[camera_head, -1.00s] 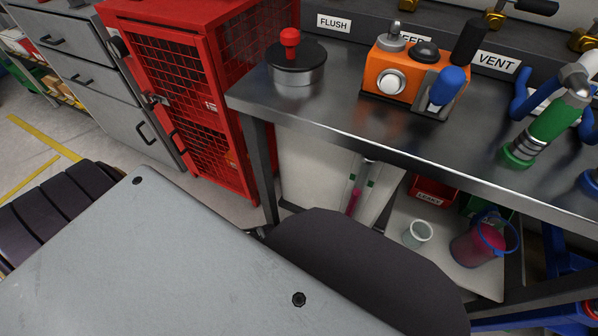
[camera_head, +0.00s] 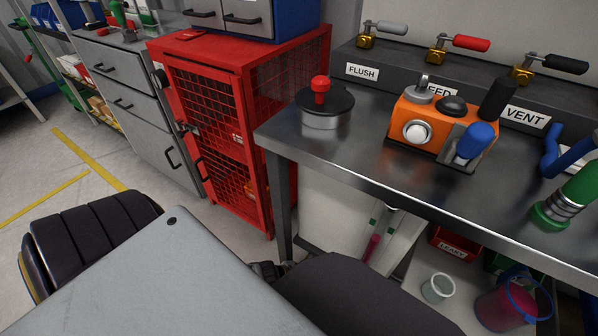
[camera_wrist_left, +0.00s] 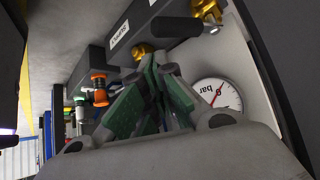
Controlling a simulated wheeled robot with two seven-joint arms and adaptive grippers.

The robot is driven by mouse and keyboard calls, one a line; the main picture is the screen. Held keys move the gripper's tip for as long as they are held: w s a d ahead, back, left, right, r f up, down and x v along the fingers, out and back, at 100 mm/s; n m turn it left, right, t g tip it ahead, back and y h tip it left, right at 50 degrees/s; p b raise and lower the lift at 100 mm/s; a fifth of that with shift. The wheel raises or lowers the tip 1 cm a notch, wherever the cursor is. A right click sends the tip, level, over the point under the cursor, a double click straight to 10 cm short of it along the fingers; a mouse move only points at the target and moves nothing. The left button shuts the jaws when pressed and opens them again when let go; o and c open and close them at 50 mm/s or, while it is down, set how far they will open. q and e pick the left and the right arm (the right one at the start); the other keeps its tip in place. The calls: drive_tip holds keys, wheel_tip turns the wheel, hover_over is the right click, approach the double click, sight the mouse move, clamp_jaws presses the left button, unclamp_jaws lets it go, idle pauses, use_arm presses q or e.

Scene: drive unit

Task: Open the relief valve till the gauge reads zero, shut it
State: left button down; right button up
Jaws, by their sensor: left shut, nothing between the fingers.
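In the left wrist view, a round white gauge (camera_wrist_left: 217,98) marked "bar" shows a red needle; the picture is tilted and I cannot read its value surely. A black lever handle (camera_wrist_left: 189,28) sits by a brass valve (camera_wrist_left: 207,9) above it. Another brass valve (camera_wrist_left: 142,49) is just beyond my left gripper (camera_wrist_left: 153,68), whose green-padded fingers are shut and empty; I cannot tell whether they touch it. The relief valve is not identifiable by a readable label. The head view shows neither gripper and no gauge.
In the head view, a steel bench (camera_head: 355,160) carries an orange unit (camera_head: 437,127) and a black-topped pot (camera_head: 325,108). Behind are valves with grey (camera_head: 389,28), red (camera_head: 471,43) and black (camera_head: 558,64) handles. A red mesh cabinet (camera_head: 215,125) stands left.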

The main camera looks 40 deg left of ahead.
use_arm(q)
drive_tip(key=shift+v, duration=2.7)
drive_tip(key=shift+s, duration=0.1)
